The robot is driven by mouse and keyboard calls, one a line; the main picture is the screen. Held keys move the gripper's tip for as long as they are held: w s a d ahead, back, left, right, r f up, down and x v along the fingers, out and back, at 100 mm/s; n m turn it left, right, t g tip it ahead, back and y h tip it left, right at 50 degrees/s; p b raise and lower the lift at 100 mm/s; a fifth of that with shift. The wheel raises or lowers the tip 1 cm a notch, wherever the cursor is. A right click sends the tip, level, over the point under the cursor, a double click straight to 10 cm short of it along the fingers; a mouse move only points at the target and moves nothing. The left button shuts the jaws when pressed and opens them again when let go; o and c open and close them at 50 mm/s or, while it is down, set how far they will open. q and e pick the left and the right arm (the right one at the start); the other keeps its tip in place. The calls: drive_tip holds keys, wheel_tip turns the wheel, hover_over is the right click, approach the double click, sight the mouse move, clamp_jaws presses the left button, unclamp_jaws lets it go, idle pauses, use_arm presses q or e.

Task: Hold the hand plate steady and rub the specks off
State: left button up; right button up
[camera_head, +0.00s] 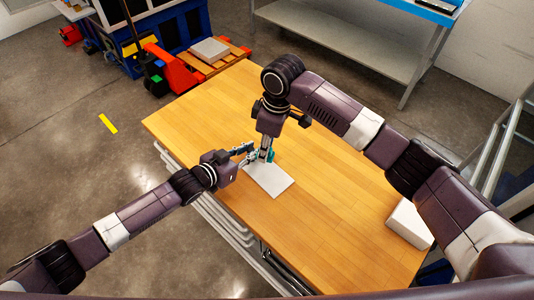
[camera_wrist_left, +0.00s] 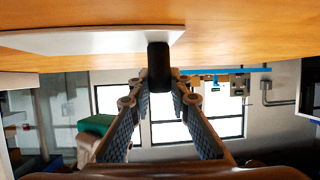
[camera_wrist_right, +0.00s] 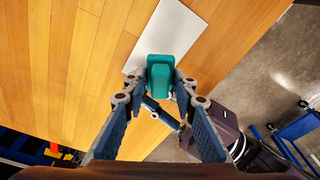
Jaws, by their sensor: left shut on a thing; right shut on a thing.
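The hand plate (camera_head: 270,182) is a flat pale board on the wooden table, near its left edge. It also shows in the left wrist view (camera_wrist_left: 90,42) and the right wrist view (camera_wrist_right: 185,25). My left gripper (camera_head: 250,154) is shut on a black, handle-like piece (camera_wrist_left: 158,66) at the plate's edge. My right gripper (camera_wrist_right: 163,95) comes down from above and is shut on a teal block (camera_wrist_right: 165,70). The block is at the plate's near end in the right wrist view; I cannot tell whether it touches. No specks can be made out.
The wooden table (camera_head: 335,190) is mostly bare. A white box (camera_head: 408,224) stands at its right edge. A red pallet jack (camera_head: 172,72) and a metal shelf bench (camera_head: 330,35) stand beyond it. My two grippers are very close together.

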use_arm(q)
drive_tip(key=o, duration=1)
drive_tip(key=v, duration=1.2)
drive_tip(key=shift+s, duration=0.1)
